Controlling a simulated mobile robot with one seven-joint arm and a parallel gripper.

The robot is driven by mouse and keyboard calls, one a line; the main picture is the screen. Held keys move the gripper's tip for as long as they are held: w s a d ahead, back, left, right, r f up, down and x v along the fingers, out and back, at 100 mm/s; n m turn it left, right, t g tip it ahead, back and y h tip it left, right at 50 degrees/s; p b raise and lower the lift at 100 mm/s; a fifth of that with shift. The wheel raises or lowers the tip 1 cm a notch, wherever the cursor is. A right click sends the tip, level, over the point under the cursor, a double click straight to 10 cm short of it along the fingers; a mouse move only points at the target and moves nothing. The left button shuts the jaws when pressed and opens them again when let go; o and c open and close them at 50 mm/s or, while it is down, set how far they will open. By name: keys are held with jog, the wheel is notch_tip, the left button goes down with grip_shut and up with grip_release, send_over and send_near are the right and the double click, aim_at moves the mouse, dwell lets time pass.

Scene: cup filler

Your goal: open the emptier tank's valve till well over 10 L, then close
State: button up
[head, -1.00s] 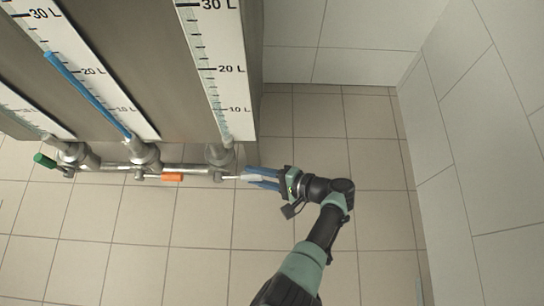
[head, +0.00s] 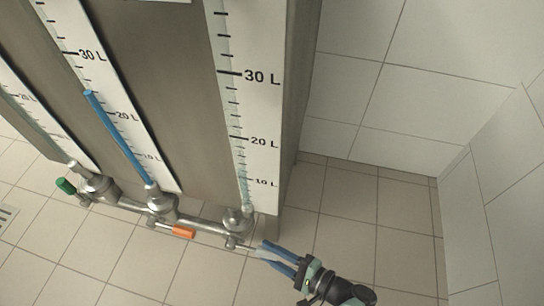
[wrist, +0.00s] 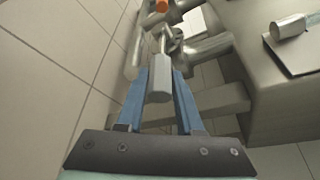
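Three tanks stand side by side, each with a litre scale. The middle tank's gauge tube (head: 120,135) is blue to a little above 20 L. The right tank's tube (head: 240,165) shows no blue. The left tank's tube (head: 35,125) looks pale, its level unclear. The right valve (head: 237,220) has a pale grey lever (head: 246,248). My gripper (head: 265,251) has its blue fingers on either side of this lever. In the wrist view, the lever's thick end (wrist: 159,85) lies between the fingers, which look open, with narrow gaps at its sides.
The middle valve (head: 162,205) has an orange handle (head: 183,232), the left valve a green one (head: 65,186). A metal pipe (head: 205,226) joins the valves. Tiled floor is clear at the right, up to a wall (head: 480,210).

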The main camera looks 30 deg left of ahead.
jog(key=o, duration=0.4)
jog(key=shift+s+f, duration=0.1)
jog(key=shift+d, duration=0.4)
jog(key=d+r, duration=0.1)
jog(key=d, duration=0.7)
jog(key=d+r, duration=0.1)
jog(key=d, duration=0.2)
jog(key=shift+s+d+r, duration=0.1)
jog(key=shift+d+r, duration=0.2)
jog(key=shift+d, duration=0.1)
